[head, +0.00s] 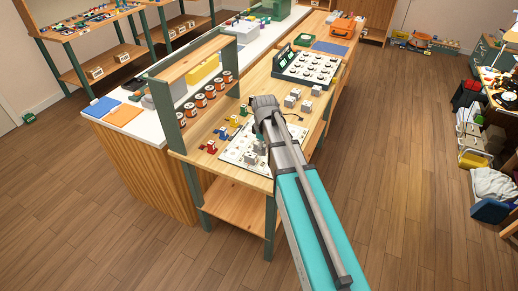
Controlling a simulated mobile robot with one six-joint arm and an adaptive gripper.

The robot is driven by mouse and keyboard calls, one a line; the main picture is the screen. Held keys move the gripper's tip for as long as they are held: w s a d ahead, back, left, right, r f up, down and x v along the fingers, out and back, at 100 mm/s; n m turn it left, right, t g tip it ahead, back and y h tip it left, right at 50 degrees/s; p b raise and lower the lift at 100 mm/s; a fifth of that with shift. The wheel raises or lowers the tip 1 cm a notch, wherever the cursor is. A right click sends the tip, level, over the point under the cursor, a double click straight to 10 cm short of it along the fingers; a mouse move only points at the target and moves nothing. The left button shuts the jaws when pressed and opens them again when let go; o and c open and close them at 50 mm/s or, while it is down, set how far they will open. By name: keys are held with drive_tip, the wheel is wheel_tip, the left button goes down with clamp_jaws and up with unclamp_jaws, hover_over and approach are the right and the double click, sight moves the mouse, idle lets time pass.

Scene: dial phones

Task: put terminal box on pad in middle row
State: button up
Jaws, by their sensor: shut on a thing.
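My gripper (261,138) is over the white board at the near end of the wooden bench, shut on a small grey thing that looks like a terminal box. My wrist and arm hide most of the fingers and the held piece. The white board (232,156) carries small marked pads; its right part is behind my arm. Small grey boxes (251,156) sit on the board just below my gripper. More loose grey terminal boxes (290,101) stand on the bench to the right of my wrist. I cannot tell which pads of the middle row are bare.
Small red, yellow and blue parts (212,146) lie left of the board. A shelf rack (180,95) with several orange-labelled jars (197,103) stands behind them. A white panel with dials (308,66) lies farther back.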

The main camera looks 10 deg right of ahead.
drive_tip(key=w+d+r, duration=0.1)
drive_tip(key=w+d, duration=0.1)
drive_tip(key=d, duration=0.9)
drive_tip(key=shift+w+p, duration=0.4)
drive_tip(key=shift+a, duration=0.1)
drive_tip(key=w+a+f+b, duration=0.2)
drive_tip(key=w, duration=0.1)
drive_tip(key=w+a+f+b, duration=0.5)
drive_tip(key=w+f+b, duration=0.1)
drive_tip(key=shift+w+a+f, duration=0.25)
drive_tip(key=shift+w+a, duration=0.1)
drive_tip(key=shift+a, duration=0.05)
drive_tip(key=shift+w+a+f+b, duration=0.25)
drive_tip(key=shift+f+b, duration=0.05)
drive_tip(key=shift+b, duration=0.2)
drive_tip(key=shift+w+a+f+b, duration=0.3)
drive_tip(key=shift+w+f+b, duration=0.05)
drive_tip(key=shift+f+b, duration=1.65)
drive_tip(key=shift+b, duration=0.05)
